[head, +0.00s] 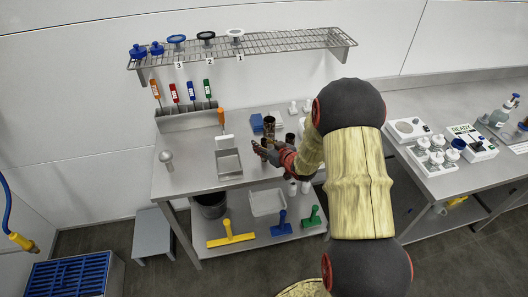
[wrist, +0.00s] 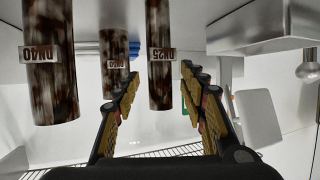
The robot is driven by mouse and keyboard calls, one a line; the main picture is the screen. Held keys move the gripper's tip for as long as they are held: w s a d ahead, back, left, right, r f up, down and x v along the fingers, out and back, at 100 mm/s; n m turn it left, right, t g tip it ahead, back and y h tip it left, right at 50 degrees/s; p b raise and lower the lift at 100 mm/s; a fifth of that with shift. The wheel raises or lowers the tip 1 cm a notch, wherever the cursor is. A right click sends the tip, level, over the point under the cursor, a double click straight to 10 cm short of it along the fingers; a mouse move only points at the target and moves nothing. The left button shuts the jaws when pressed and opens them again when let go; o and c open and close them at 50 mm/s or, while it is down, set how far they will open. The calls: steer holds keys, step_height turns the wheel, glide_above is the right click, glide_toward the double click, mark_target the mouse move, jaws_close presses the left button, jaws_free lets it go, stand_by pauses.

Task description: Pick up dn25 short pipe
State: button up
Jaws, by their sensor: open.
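Several rust-brown pipes stand on the steel table; the wrist view shows them upside down. The pipe labelled DN25 (wrist: 160,82) appears between the fingertips of my gripper (wrist: 160,76), ahead of them with no visible contact. A wider pipe labelled DN40 (wrist: 52,88) is at the left. Another pipe (wrist: 115,80), with a label too small to read surely, is between them and farther back. In the head view my gripper (head: 262,151) is open, low over the table beside the brown pipes (head: 269,124); I cannot tell there which is DN25.
A rack of coloured-handled tools (head: 187,115) stands at the back left. A wire shelf (head: 260,43) is on the wall above. White fittings (head: 299,106) stand right of the pipes.

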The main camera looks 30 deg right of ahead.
steer(key=shift+c, duration=0.4)
jaws_close()
